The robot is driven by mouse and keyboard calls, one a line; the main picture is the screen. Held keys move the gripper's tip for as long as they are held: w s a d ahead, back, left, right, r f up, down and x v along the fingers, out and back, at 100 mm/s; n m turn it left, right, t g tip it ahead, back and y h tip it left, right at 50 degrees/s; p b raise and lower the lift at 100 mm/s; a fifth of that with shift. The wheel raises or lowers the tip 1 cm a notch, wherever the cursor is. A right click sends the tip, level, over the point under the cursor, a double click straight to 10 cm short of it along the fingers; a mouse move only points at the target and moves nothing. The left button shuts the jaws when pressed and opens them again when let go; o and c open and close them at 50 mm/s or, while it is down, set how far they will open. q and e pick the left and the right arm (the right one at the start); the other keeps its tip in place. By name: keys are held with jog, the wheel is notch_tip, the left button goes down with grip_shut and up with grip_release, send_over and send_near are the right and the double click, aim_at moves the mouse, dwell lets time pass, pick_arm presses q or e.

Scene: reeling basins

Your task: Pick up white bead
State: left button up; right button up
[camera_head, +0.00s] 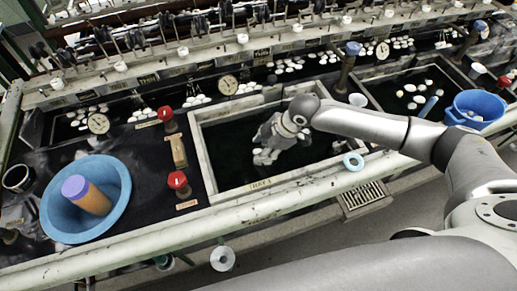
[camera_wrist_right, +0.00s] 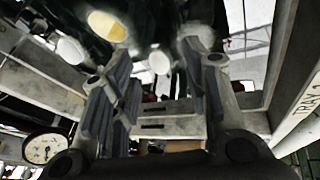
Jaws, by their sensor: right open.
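My right gripper (camera_head: 266,157) reaches down into the dark middle basin marked "TRAY 1" (camera_head: 205,165). In the right wrist view its fingers (camera_wrist_right: 160,80) stand apart, with nothing clearly held between them. Beyond the fingertips are a white oval piece (camera_wrist_right: 72,50), a cream-coloured one (camera_wrist_right: 107,25) and a small pale one (camera_wrist_right: 160,62). I cannot tell which of these is the white bead. In the head view the gripper hides part of the basin, and no bead is clear there. My left gripper is not in view.
A blue bowl (camera_head: 117,215) with an orange, purple-ended cylinder (camera_head: 91,195) stands at left. Red-topped valves (camera_head: 178,180) are left of the basin. A blue bucket (camera_head: 478,107) and pale pieces in the basin are at right.

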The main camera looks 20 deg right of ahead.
jog(key=shift+x, duration=0.8)
jog(key=shift+c, duration=0.3)
jog(key=shift+r, duration=0.1)
jog(key=c, duration=0.6)
jog(key=shift+c, duration=0.2)
jog(key=shift+w+r, duration=0.1)
jog(key=shift+r, duration=0.15)
notch_tip(320, 180, up, 2)
jog(key=shift+r+b, duration=0.1)
jog(key=shift+b, duration=0.5)
jog(key=s+a+r+b, duration=0.1)
jog(key=s+a+r, duration=0.2)
jog(key=s+r, duration=0.7)
jog(key=s, duration=0.3)
jog(key=shift+s+b, duration=0.3)
jog(key=shift+s, duration=0.05)
